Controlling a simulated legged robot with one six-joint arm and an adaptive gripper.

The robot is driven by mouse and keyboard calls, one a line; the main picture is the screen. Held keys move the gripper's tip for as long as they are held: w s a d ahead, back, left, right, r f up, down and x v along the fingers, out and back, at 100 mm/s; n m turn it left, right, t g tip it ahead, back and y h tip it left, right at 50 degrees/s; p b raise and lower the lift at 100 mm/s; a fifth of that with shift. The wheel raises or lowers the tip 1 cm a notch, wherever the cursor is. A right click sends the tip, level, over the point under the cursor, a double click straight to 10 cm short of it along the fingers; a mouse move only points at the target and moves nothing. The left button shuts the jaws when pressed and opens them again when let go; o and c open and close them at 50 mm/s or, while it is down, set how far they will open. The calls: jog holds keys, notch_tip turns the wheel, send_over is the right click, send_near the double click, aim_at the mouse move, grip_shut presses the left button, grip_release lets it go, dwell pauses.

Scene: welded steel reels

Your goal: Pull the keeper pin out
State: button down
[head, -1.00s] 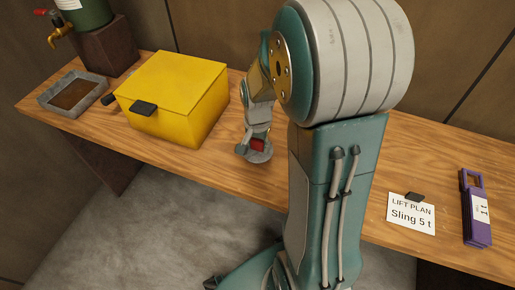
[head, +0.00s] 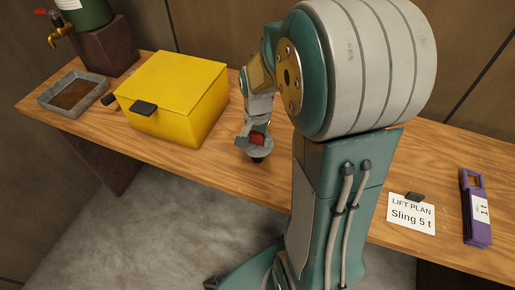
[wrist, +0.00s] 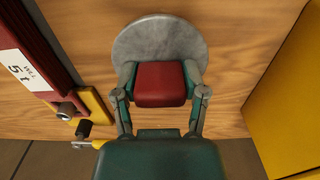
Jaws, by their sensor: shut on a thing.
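My gripper (wrist: 161,85) is shut on a red block (wrist: 160,84), with one finger on each side. A flat grey disc (wrist: 160,40) shows just beyond the block. The head view shows the gripper and disc (head: 259,150) above the wooden table, with a small dark part under the disc. In the wrist view, a red piece labelled 5 t (wrist: 22,65) lies to the left. I cannot tell which part is the keeper pin.
A yellow box (head: 175,100) stands left of my gripper on the wooden table (head: 150,158). Farther left are a grey tray (head: 62,104) and a green tank (head: 82,12). A Lift Plan card (head: 411,217) and a purple piece (head: 474,208) lie at the right.

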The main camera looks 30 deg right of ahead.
aim_at(258, 133)
jog(key=shift+r, duration=2.75)
